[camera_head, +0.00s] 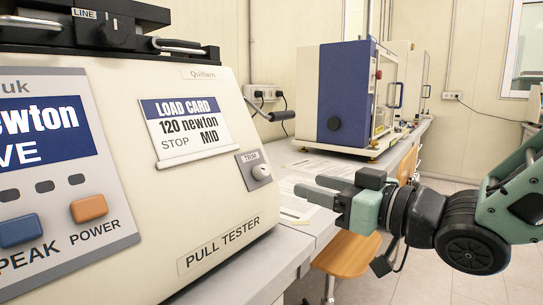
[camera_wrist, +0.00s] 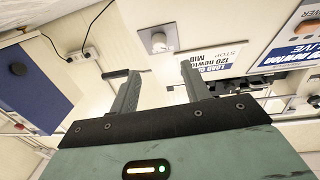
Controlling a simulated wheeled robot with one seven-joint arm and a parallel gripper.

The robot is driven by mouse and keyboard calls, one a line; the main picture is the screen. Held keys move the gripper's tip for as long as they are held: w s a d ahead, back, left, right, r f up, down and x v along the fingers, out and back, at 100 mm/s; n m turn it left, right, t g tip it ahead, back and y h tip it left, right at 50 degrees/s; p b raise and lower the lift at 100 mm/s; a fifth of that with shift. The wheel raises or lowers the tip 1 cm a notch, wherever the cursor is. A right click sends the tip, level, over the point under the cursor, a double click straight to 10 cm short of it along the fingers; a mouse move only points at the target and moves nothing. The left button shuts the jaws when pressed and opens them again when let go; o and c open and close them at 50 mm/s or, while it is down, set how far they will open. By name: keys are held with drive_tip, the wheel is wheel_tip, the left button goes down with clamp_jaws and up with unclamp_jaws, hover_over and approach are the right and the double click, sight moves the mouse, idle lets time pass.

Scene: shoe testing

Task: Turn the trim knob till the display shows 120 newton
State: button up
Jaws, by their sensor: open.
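The trim knob (camera_head: 261,172) is a small pale knob on a grey plate marked TRIM, on the right of the pull tester's sloped front. It also shows in the wrist view (camera_wrist: 158,42), beyond my fingertips and between them in the picture. My gripper (camera_head: 306,187) is open and empty, to the right of the knob and apart from it. The display (camera_head: 50,132) is blue with white text; the head view cuts off its left side, so only "newton" and "VE" show and the number is out of frame. It is partly visible in the wrist view (camera_wrist: 292,58), number unreadable.
A load card (camera_head: 187,125) on the pull tester reads "120 newton, STOP MID". An orange POWER button (camera_head: 89,208) and a blue PEAK button (camera_head: 27,231) sit below the display. A black-gripped lever (camera_head: 281,115) sticks out above the knob. A blue-white machine (camera_head: 336,95) stands behind.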

sight(266, 172)
drive_tip(key=p+x, duration=0.4)
drive_tip(key=x, duration=0.7)
drive_tip(key=c, duration=1)
